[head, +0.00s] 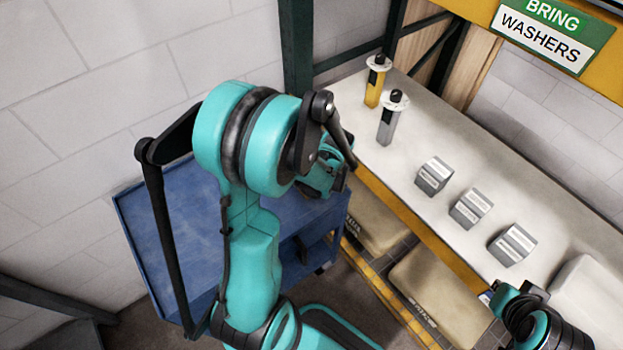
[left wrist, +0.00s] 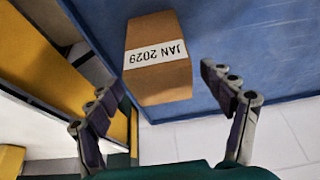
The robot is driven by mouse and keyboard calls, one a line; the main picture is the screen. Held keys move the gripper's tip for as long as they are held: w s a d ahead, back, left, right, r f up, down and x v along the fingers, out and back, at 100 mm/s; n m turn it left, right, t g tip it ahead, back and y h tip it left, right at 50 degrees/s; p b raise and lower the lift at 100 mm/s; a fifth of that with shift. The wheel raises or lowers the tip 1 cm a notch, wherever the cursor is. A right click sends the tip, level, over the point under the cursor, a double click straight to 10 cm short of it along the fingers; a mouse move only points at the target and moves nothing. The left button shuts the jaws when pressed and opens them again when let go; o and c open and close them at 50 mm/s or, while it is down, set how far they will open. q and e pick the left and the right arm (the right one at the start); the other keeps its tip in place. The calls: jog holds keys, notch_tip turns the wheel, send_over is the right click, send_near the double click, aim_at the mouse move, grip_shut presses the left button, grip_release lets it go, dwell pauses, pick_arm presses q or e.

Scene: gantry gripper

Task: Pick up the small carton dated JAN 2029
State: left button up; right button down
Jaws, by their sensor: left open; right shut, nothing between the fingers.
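The small carton (left wrist: 158,58) is a brown box with a white label reading JAN 2029, upside down in the left wrist view. It is against the blue surface of the cart. My left gripper (left wrist: 158,84) is open, its two fingers spread to either side of the carton's near end, with no clear contact visible. In the head view my left arm hides the carton, and the left gripper shows only partly. My right gripper (head: 497,296) is at the lower right of the head view, shut and empty, beside the bench front edge.
The blue cart (head: 150,235) stands left of the pale bench (head: 400,165). On the bench are a yellow canister (head: 376,84), a grey canister (head: 389,122), three grey labelled blocks (head: 470,208) and a white tray (head: 585,285). A sign reading BRING WASHERS (head: 550,35) hangs above.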

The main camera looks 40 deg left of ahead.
pick_arm(q)
jog(key=b+x, duration=0.2)
jog(key=x, duration=0.3)
jog(key=shift+a, duration=0.15)
jog(key=c, duration=1.5)
jog(key=shift+r, duration=0.15)
